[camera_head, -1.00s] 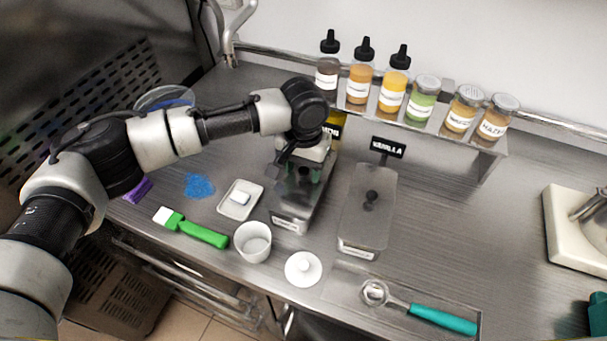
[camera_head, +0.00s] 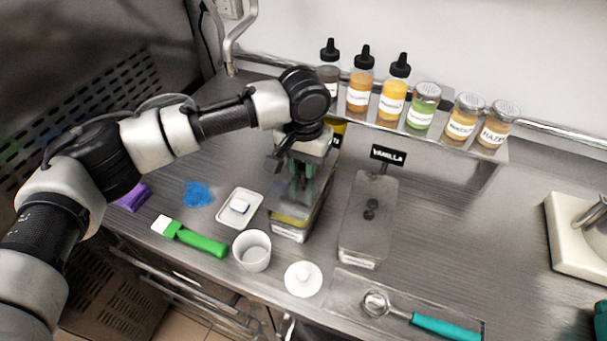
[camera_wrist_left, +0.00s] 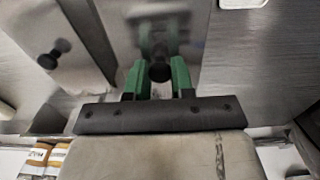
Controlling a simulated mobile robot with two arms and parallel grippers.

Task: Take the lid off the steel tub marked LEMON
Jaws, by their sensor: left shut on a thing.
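The left steel tub (camera_head: 288,236) stands on the counter, with yellow showing below its lid. Its sign (camera_head: 338,130) is yellow and mostly hidden behind my arm, so its word cannot be read. My left gripper (camera_head: 299,192) is shut on the dark knob (camera_wrist_left: 160,72) of the steel lid (camera_head: 282,203). The lid is raised a little above the tub, roughly level. In the left wrist view the green fingers (camera_wrist_left: 160,82) pinch the knob, and the lid (camera_wrist_left: 122,28) mirrors them. My right gripper is not in view.
A lidded steel tub (camera_head: 368,225) signed VANILLA stands close on the right. A white cup (camera_head: 252,262), a round white lid (camera_head: 303,279), a small white tray (camera_head: 227,214) and a green-handled brush (camera_head: 200,241) lie nearby. Bottles and jars line the shelf (camera_head: 440,141) behind.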

